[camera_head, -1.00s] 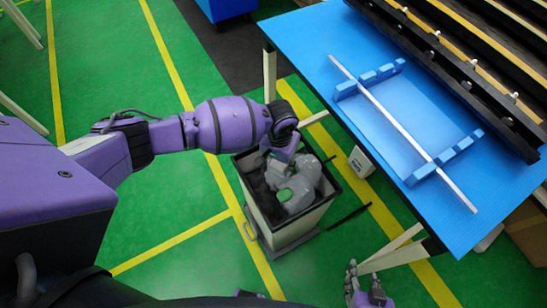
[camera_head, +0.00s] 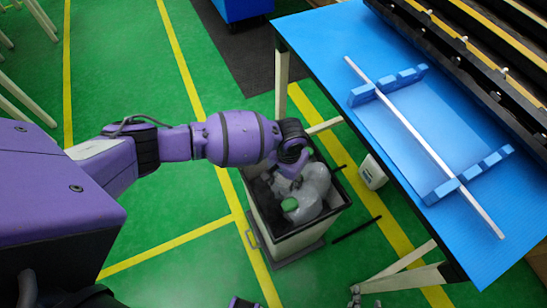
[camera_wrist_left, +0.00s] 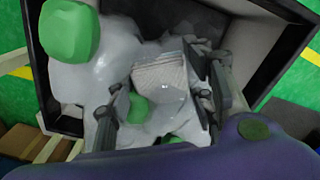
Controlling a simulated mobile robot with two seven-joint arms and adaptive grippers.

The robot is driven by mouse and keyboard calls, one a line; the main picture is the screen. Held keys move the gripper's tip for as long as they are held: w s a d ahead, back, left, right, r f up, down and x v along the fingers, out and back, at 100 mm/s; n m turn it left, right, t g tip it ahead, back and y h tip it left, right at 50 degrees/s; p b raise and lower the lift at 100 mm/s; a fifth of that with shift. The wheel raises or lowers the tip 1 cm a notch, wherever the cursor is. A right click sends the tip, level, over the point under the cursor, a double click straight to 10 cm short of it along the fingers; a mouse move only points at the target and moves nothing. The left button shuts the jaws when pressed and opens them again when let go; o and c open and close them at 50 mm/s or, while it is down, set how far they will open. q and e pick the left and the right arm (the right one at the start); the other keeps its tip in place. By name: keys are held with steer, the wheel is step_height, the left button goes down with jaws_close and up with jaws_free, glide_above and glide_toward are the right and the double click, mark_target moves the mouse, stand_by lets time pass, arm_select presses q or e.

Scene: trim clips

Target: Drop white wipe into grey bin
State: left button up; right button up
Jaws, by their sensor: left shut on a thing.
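The grey bin (camera_head: 283,238) stands on the green floor beside the blue table, with grey bags and a green item inside. In the left wrist view its dark rim (camera_wrist_left: 292,62) frames the bags. My left gripper (camera_head: 294,166) is over the bin's mouth. In the left wrist view a whitish, ribbed wipe (camera_wrist_left: 160,72) shows between the fingers of my left gripper (camera_wrist_left: 160,98), which is shut on it. The wipe cannot be made out in the head view.
The blue table (camera_head: 440,240) is right of the bin, with a long white strip (camera_head: 420,138) lying across blue holders (camera_head: 388,85). A table leg (camera_head: 281,85) stands just behind the bin. Open green floor (camera_head: 120,225) lies to the left.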

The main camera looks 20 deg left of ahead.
arm_select(q)
steer(key=o, duration=1.2)
steer(key=shift+w+r, duration=0.2)
step_height(320, 180, up, 12)
